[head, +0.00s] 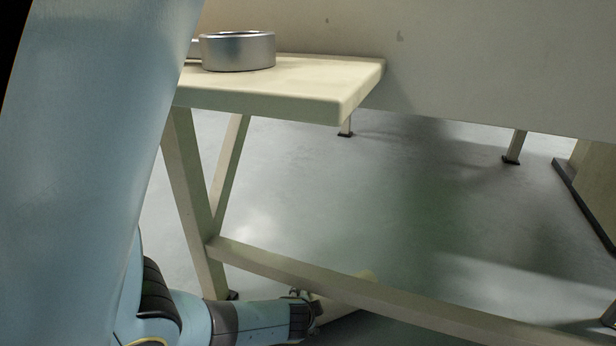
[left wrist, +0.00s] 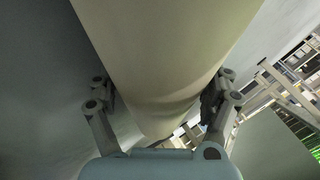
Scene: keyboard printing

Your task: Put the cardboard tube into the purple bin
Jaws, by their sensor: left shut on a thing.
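My left gripper (head: 312,306) shows low in the head view, below the table and near its lower bar. It is shut on the cardboard tube (head: 345,300), a pale beige cylinder partly hidden by the bar. In the left wrist view the tube (left wrist: 155,50) fills the middle. My left gripper's fingers (left wrist: 160,88) press on both sides of it. The purple bin is in neither view. My right gripper is in neither view.
A pale table (head: 290,88) with a silver ring-shaped object (head: 238,51) on top stands at upper left. Its lower bar (head: 400,302) crosses close to the tube. Grey floor (head: 390,200) is open behind the bar. A cabinet-like panel (head: 595,185) stands at the right.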

